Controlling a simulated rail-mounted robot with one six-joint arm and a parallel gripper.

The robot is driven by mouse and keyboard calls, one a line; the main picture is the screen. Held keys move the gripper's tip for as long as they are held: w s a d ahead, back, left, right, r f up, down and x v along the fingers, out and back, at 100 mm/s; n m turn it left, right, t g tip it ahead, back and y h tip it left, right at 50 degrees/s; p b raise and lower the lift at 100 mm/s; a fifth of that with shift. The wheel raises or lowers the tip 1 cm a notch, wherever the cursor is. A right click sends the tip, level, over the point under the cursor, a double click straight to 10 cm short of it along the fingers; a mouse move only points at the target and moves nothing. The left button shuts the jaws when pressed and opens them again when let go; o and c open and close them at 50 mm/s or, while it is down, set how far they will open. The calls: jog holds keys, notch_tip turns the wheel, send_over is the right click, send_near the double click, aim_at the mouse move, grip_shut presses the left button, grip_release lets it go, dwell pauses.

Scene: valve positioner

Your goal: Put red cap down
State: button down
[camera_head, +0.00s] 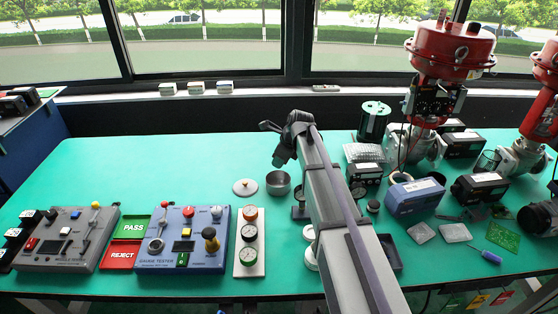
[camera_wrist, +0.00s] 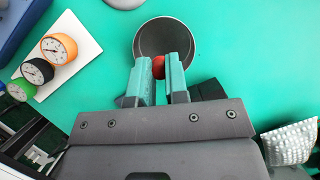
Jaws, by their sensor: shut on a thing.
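In the wrist view my gripper (camera_wrist: 159,65) has its two teal fingers closed on the small red cap (camera_wrist: 158,68), which shows between the tips. The tips overlap the near side of a round grey metal bowl (camera_wrist: 151,36); how high the cap is above it I cannot tell. In the head view the bowl (camera_head: 278,185) stands on the green table, just below the dark end of my arm. The fingertips and the cap cannot be made out there.
A round metal lid (camera_head: 245,187) lies left of the bowl. A white plate with several gauges (camera_head: 250,257) and a blue gauge tester (camera_head: 160,240) stand at the front left. Boxes and red-topped valves (camera_head: 452,50) crowd the right. The table's back left is clear.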

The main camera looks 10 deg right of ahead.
aim_at(279, 177)
notch_tip(279, 177, down, 8)
jog(key=b, duration=0.6)
jog(key=shift+r, duration=0.1)
jog(key=shift+r, duration=0.1)
jog(key=c, duration=1.1)
grip_release()
jog(key=shift+o, duration=0.2)
notch_tip(279, 177, up, 8)
jog(key=p, duration=0.7)
jog(key=shift+f, duration=0.5)
jog(key=shift+a, duration=0.1)
